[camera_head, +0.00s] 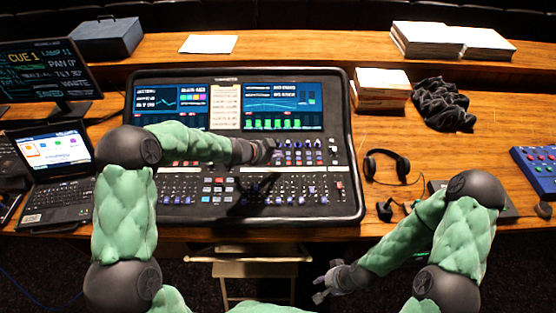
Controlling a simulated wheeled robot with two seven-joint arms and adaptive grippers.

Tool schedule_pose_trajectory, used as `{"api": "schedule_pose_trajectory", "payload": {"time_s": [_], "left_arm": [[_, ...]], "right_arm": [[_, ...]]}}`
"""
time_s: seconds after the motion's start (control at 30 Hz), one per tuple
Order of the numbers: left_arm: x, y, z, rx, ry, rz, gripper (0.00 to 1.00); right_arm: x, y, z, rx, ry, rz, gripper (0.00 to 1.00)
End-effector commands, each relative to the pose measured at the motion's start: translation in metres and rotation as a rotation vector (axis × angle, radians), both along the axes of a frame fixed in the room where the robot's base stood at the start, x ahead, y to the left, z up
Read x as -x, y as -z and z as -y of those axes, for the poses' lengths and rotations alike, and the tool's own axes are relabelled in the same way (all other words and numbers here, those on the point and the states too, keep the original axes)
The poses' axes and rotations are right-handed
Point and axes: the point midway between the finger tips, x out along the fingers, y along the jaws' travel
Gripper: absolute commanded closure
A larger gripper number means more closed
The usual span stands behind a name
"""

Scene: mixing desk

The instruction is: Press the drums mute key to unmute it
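The mixing desk (345,200) is a dark console in the middle of the wooden table, with two lit screens at its back and rows of keys, knobs and faders. My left gripper (272,146) is over the upper middle of the console, just below the right screen, at a row of small knobs or keys. Its fingers are too small and dark to tell whether they are open or touching anything. The drums mute key cannot be told apart from the other keys. My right gripper (320,288) is low in front of the table, away from the console, with its fingers apart and empty.
A laptop (50,150) and a monitor (45,70) stand at the left. Headphones (387,165), a dark cloth (442,104) and paper stacks (382,88) lie to the right. A blue control box (538,168) is at the far right. A stool (250,268) stands in front.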

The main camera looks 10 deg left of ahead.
Motion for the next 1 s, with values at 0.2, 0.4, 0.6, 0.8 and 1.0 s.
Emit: {"api": "schedule_pose_trajectory", "payload": {"time_s": [0.2,0.4,0.6,0.8,1.0], "left_arm": [[0.002,-0.022,0.000,0.000,0.000,0.000,1.00],[0.003,-0.025,0.001,0.000,0.000,0.000,1.00],[0.003,-0.024,0.001,0.000,0.000,-0.001,1.00],[0.003,-0.024,0.001,0.000,0.000,0.000,1.00],[0.003,-0.024,0.001,0.000,0.000,0.000,1.00]], "right_arm": [[0.000,-0.022,0.000,0.000,0.000,0.000,0.60],[0.000,-0.025,0.000,0.000,0.000,0.000,0.60],[0.000,-0.024,0.000,0.000,0.000,0.000,0.60],[0.000,-0.024,0.000,0.000,0.000,0.000,0.60],[0.000,-0.025,0.000,0.000,0.000,0.000,0.60]]}}
